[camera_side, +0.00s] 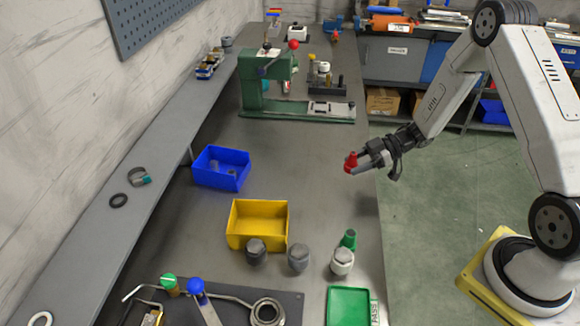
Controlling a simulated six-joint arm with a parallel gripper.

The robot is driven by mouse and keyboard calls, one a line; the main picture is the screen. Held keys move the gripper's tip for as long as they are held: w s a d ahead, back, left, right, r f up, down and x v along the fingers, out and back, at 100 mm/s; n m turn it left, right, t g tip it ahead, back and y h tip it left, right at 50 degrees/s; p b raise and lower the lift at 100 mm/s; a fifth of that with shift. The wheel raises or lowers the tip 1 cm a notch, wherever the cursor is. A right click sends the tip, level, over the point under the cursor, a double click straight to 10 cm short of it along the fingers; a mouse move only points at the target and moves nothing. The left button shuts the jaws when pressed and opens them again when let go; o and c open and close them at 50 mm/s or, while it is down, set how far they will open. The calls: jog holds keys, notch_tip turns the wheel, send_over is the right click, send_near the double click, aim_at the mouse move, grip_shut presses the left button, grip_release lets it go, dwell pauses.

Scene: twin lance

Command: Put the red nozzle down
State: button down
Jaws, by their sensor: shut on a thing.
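The red nozzle (351,162) is at the tip of my gripper (362,162), which is shut on it. My gripper reaches in from the right and holds the nozzle near the right edge of the grey workbench (300,190). The nozzle appears to be above the bench top, but its exact height cannot be told from this one view. Part of the nozzle is covered by the fingers.
A blue bin (221,168) and a yellow bin (258,224) stand left of my gripper. Several grey knobs, a green nozzle (348,239) and a green tray (350,306) are nearer the camera. A green press (270,85) stands behind. Bench between is clear.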

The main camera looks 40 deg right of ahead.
aim_at(345, 180)
jog(key=shift+w+d+f, duration=0.1)
jog(key=shift+w+f, duration=0.85)
jog(key=shift+f, duration=0.2)
jog(key=shift+w+f, duration=0.4)
jog(key=shift+f, duration=0.15)
jog(key=shift+w+d+f, duration=0.1)
jog(key=shift+f, duration=1.3)
jog(key=shift+f, duration=0.15)
jog(key=shift+c, duration=0.8)
grip_release()
jog(key=shift+d, duration=0.1)
jog(key=shift+v, duration=3.8)
